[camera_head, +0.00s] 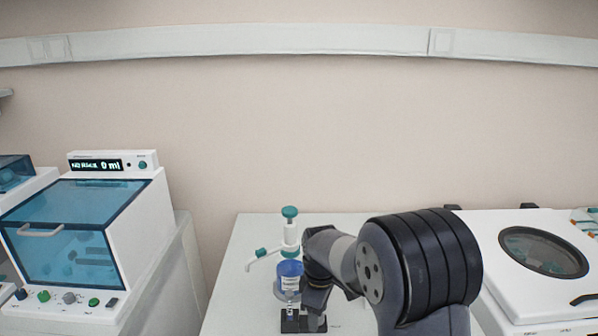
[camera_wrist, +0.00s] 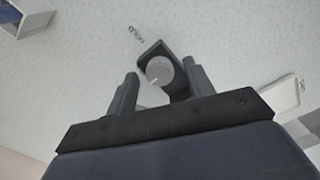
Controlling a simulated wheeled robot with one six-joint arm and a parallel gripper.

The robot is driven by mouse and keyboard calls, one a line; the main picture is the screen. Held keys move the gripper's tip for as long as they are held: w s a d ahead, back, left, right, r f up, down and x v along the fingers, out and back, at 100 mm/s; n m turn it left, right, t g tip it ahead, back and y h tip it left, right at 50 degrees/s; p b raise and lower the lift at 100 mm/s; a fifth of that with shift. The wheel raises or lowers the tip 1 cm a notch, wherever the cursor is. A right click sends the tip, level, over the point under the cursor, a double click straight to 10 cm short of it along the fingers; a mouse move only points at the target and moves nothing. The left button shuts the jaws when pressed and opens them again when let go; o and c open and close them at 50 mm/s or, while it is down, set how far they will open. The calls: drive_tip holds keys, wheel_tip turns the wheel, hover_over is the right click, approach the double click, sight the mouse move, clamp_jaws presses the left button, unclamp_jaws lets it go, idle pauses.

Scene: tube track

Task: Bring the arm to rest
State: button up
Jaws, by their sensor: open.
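My arm (camera_head: 418,262) reaches forward and down over the white bench at the middle of the head view. My gripper (camera_wrist: 162,88) is open in the wrist view, with its two dark fingers apart. A small black holder (camera_wrist: 151,52) with a pale round piece (camera_wrist: 160,71) in it lies just beyond and between the fingertips. I cannot tell whether the fingers touch it. In the head view the fingertips are largely hidden by the wrist.
A device with blue windows (camera_head: 70,235) is at left, and a white machine with a round window (camera_head: 543,251) at right. The bench top (camera_head: 244,285) is bare left of the dispenser.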

drive_tip(key=m, duration=0.3)
drive_tip(key=shift+r, duration=1.2)
